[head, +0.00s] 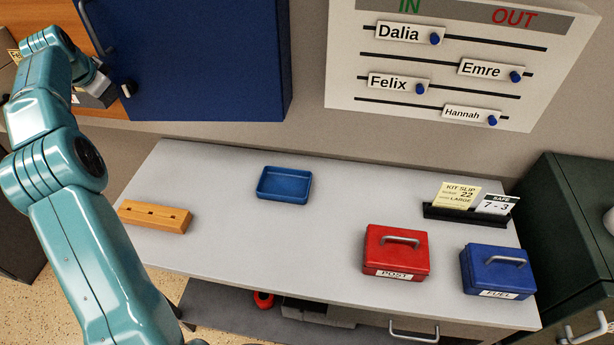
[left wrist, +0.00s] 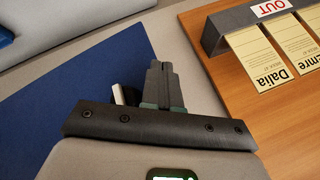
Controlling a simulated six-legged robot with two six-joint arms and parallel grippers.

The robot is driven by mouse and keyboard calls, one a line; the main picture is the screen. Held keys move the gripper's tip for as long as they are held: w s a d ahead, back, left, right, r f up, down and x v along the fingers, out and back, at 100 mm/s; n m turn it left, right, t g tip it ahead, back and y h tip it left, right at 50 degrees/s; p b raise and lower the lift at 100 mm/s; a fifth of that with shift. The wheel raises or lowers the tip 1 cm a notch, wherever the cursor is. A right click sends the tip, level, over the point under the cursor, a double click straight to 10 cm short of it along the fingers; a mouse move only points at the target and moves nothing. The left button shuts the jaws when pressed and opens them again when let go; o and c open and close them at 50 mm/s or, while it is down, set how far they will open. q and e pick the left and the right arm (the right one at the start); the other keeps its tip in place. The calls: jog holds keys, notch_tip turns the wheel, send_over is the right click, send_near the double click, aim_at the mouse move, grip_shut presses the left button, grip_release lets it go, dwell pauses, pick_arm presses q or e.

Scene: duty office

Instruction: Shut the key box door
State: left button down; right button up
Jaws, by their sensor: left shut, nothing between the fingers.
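The key box (head: 284,60) hangs on the wall at the upper left of the head view, cut off by the top edge. Its broad blue door (head: 195,60) faces me, with a grey handle (head: 96,28) near its left edge. I cannot tell whether a narrow gap remains at the door. My left gripper (head: 128,89) is at the door's lower left edge, fingers shut and empty. In the left wrist view the closed fingers (left wrist: 160,85) lie over the blue door (left wrist: 70,110); contact is unclear. My right gripper is out of view.
A wooden board (left wrist: 262,90) with name cards is left of the box. Below, a grey table (head: 300,215) holds a blue tray (head: 284,184), wooden block (head: 155,217), red box (head: 396,252) and blue cash box (head: 498,272). An IN/OUT board (head: 440,60) hangs to the right.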

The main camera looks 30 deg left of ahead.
pick_arm(q)
jog(key=shift+w+a, duration=0.55)
jog(key=shift+w, duration=0.25)
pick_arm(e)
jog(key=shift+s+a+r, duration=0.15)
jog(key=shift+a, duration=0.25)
pick_arm(q)
jog(key=shift+d, duration=0.1)
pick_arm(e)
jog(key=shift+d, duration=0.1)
